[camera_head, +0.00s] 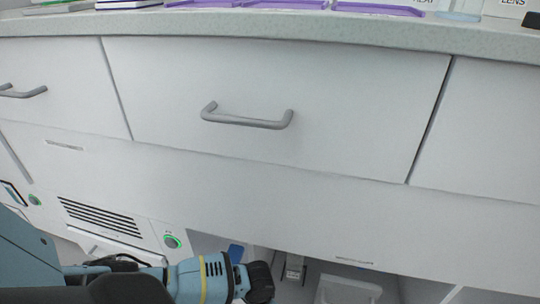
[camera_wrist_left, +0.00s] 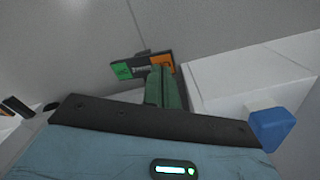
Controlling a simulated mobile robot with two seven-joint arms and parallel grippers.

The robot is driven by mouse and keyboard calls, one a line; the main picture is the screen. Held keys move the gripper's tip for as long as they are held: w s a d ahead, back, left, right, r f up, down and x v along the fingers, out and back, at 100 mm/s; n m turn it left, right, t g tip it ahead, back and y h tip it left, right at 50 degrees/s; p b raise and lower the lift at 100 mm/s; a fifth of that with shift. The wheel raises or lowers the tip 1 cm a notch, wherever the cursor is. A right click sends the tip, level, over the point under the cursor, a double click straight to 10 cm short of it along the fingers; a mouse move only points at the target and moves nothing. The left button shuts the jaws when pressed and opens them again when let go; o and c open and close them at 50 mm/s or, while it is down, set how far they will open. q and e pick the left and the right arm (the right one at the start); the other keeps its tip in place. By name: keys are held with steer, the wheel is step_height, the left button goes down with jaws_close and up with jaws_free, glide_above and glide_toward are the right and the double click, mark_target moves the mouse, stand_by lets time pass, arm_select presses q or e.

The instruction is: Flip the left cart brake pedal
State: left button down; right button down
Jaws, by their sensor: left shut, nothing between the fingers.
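The brake pedal (camera_wrist_left: 128,71) shows in the left wrist view as a small dark plate with a green left end and an orange right end. My left gripper (camera_wrist_left: 160,72) is shut and empty; its dark green fingers overlap the plate's middle from below. I cannot tell whether the fingertips touch it. In the head view my left gripper (camera_head: 260,282) is a black shape low in the picture, under the counter, and its fingers cannot be made out. The pedal's colours cannot be made out there. My right gripper is in neither view.
A white counter front with a handled drawer (camera_head: 247,117) spans the head view. A green-ringed button (camera_head: 172,241) and a vent (camera_head: 102,216) sit lower left. A blue part (camera_wrist_left: 270,128) on a white body lies right of my fingers. Purple trays (camera_head: 376,9) lie on the counter.

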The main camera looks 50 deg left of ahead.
arm_select(q)
steer(key=shift+f, duration=0.25)
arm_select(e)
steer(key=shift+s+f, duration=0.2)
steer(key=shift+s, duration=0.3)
arm_select(q)
steer(key=shift+f, duration=0.2)
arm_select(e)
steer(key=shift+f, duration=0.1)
arm_select(q)
steer(key=shift+b, duration=0.3)
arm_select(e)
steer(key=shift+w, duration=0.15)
